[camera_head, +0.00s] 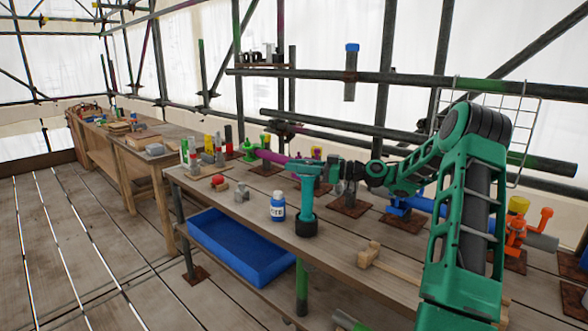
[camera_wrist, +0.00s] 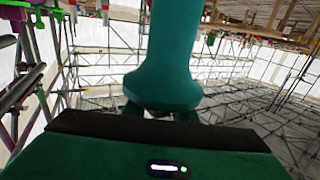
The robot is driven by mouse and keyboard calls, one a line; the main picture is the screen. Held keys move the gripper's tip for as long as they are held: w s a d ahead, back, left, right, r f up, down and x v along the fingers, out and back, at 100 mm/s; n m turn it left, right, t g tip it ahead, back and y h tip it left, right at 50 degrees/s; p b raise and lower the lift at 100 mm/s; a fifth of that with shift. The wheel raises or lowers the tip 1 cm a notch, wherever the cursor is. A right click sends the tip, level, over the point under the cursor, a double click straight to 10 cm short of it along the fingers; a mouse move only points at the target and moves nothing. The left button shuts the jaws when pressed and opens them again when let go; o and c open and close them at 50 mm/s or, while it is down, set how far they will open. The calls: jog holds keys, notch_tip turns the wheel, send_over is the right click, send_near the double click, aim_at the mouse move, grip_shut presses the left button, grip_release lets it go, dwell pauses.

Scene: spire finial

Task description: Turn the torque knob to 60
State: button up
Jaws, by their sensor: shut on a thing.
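A teal upright tool (camera_head: 307,196) with a wide head stands on the workbench, its lower end in a black round cup or base (camera_head: 306,226). My gripper (camera_head: 318,168) reaches in from the right at the tool's head and is shut on it. In the wrist view the teal tool (camera_wrist: 165,65) rises close in front of my gripper (camera_wrist: 160,112), with its flared end at the fingers, which are mostly hidden. I cannot make out a separate torque knob, a scale or any number.
On the workbench (camera_head: 345,250) are a blue-and-white bottle (camera_head: 278,206), a wooden mallet (camera_head: 372,258), a grey metal piece (camera_head: 241,192) and a red piece (camera_head: 218,182). A blue bin (camera_head: 240,245) is below. Posts and clamps line the bench's back. Open plank floor lies left.

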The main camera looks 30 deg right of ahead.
jog(key=o, duration=1)
jog(key=shift+o, duration=0.2)
jog(key=v, duration=1)
jog(key=shift+s+d, duration=0.25)
jog(key=shift+d, duration=0.05)
